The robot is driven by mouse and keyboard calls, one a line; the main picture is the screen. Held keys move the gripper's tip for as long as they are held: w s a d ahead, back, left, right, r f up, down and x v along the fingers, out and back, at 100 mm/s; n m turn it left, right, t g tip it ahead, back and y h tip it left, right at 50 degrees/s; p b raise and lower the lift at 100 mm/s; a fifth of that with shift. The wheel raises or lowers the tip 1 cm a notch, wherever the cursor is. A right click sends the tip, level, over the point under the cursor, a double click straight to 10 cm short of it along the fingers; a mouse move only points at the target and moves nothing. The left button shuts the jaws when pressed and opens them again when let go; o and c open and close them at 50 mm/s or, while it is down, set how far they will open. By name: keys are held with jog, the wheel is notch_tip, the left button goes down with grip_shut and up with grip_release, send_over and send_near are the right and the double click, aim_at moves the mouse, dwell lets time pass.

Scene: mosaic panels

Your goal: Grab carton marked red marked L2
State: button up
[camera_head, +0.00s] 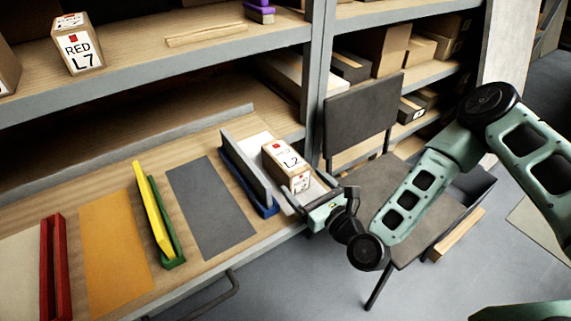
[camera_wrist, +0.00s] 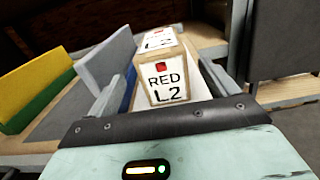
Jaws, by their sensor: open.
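The carton marked RED L2 (camera_head: 285,166) is a tan box with white labels and a small red square. It stands on the lower shelf near its front edge, beside a blue and grey divider. In the wrist view the carton (camera_wrist: 160,82) faces me with its RED L2 label. My gripper (camera_head: 302,190) is at the shelf's front edge by the carton. Its fingers are open, one on each side of the carton in the wrist view (camera_wrist: 160,85). I cannot tell whether either finger touches it.
A carton marked RED L7 (camera_head: 77,45) stands on the upper shelf. Blue and grey (camera_head: 248,172), yellow and green (camera_head: 160,215), and red (camera_head: 54,268) dividers stand on the lower shelf. A dark chair (camera_head: 362,115) is right of the shelf, close to my arm.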

aim_at(290, 166)
jog(key=p+x, duration=0.1)
jog(key=x, duration=0.6)
jog(key=shift+w, duration=0.3)
jog(key=c, duration=1.5)
jog(key=shift+r, duration=0.15)
jog(key=shift+c, duration=0.8)
